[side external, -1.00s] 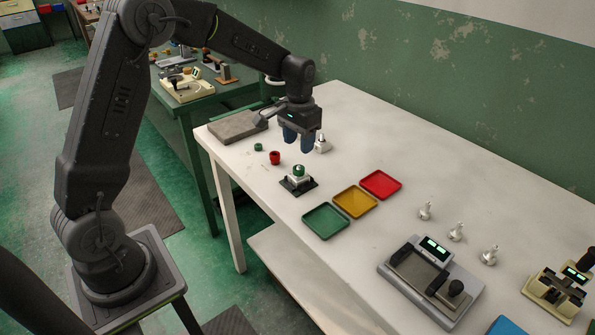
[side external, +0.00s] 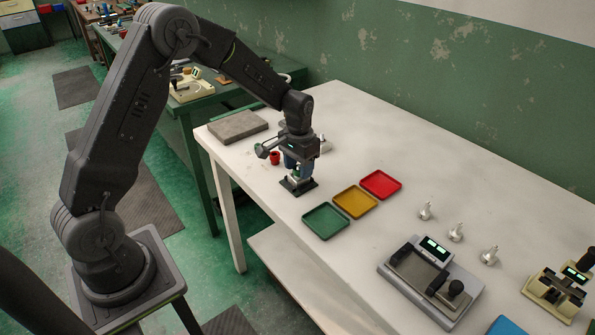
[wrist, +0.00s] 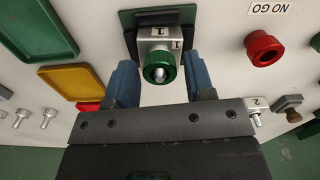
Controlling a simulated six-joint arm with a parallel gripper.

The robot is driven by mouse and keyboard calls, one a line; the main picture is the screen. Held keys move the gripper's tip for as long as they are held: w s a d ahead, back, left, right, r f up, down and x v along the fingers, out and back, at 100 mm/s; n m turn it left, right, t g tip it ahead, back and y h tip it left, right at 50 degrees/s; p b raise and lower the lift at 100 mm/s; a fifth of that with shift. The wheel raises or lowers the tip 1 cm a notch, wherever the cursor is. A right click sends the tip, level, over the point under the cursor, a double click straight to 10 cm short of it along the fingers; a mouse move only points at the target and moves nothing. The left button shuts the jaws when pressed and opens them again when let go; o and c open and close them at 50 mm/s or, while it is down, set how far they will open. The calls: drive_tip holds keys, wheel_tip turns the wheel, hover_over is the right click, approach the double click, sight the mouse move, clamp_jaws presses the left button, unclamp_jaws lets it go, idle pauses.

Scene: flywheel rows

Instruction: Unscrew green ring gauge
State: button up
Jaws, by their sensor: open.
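The green ring gauge (wrist: 159,68) sits on a pale metal part marked 1 (wrist: 153,42), with a thread tip showing through its middle in the wrist view. That part stands in a dark square base (side external: 299,187) on the white table. My gripper (wrist: 162,85) is open, with its blue fingers on either side of the green ring and a gap visible on both sides. In the side view my gripper (side external: 297,172) is over the base and hides most of the ring.
A red ring (wrist: 264,48) stands near a NO GO label, with part of another green ring (wrist: 316,41) beyond it. A metal part marked 2 (wrist: 255,112) is close to my gripper. Green (side external: 325,221), yellow (side external: 355,202) and red (side external: 380,184) trays lie to the right.

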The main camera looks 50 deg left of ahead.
drive_tip(key=shift+c, duration=0.5)
drive_tip(key=c, duration=0.7)
drive_tip(key=n, duration=0.5)
drive_tip(key=shift+c, duration=0.2)
drive_tip(key=shift+r, duration=0.1)
drive_tip(key=n, duration=0.5)
drive_tip(key=shift+n, duration=0.7)
drive_tip(key=n, duration=0.3)
drive_tip(key=shift+n, duration=0.4)
